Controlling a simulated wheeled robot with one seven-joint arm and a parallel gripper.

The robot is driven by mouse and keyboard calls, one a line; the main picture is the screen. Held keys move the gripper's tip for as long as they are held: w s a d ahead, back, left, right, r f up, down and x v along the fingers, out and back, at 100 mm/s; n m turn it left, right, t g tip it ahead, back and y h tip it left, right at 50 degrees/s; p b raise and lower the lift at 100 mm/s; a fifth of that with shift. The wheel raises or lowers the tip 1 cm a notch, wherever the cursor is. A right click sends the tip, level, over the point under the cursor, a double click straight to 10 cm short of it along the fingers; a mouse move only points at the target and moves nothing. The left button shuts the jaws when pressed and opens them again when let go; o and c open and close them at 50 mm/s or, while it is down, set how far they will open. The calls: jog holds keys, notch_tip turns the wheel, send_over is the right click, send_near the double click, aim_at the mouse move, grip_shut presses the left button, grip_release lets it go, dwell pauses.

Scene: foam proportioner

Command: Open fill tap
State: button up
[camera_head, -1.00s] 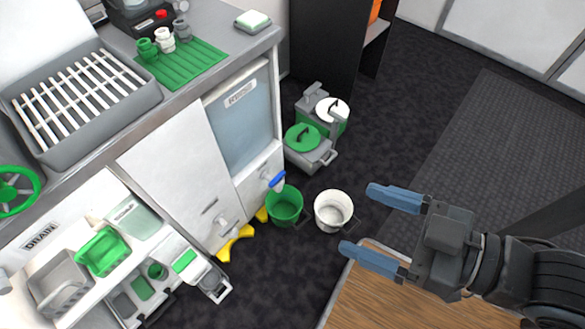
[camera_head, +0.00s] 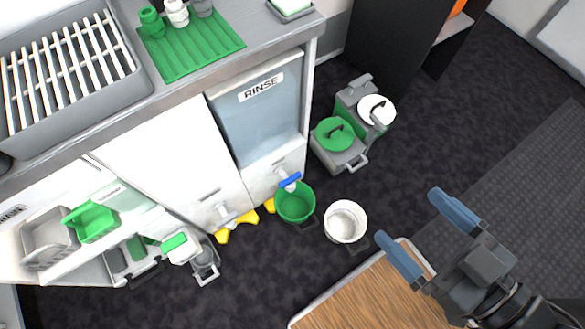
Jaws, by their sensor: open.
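A tap with a blue handle (camera_head: 289,180) sticks out low on the cabinet front, below the tank marked RINSE (camera_head: 257,118) and just above a green bucket (camera_head: 295,202). No label reading "fill" is legible, so I cannot tell which tap bears that name. My gripper (camera_head: 408,216) is open and empty, with blue fingers spread.
A white bucket (camera_head: 346,222) stands beside the green one. Grey caddies with green and white lids (camera_head: 335,134) stand behind them. Yellow pieces (camera_head: 245,217) lie at the cabinet foot. A wooden-topped surface (camera_head: 365,295) is at the bottom. Dark floor is free at right.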

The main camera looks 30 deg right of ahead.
jog(key=w+f+b, duration=0.3)
jog(key=f+b, duration=0.1)
jog(key=f, duration=0.5)
jog(key=w+f+t+b, duration=0.1)
jog(key=w+f+b, duration=0.25)
jog(key=f, duration=0.55)
jog(key=w+f+b, duration=0.2)
jog(key=f+b, duration=0.3)
jog(key=f, duration=0.4)
jog(key=t+b, duration=0.2)
jog(key=b, duration=1.2)
send_near(292, 181)
jog(key=w, duration=0.4)
jog(key=shift+w, duration=0.55)
jog(key=shift+w+b, duration=0.85)
jog(key=shift+w, duration=3)
jog(key=shift+c, duration=0.5)
jog(key=c, duration=0.6)
jog(key=shift+o, duration=0.2)
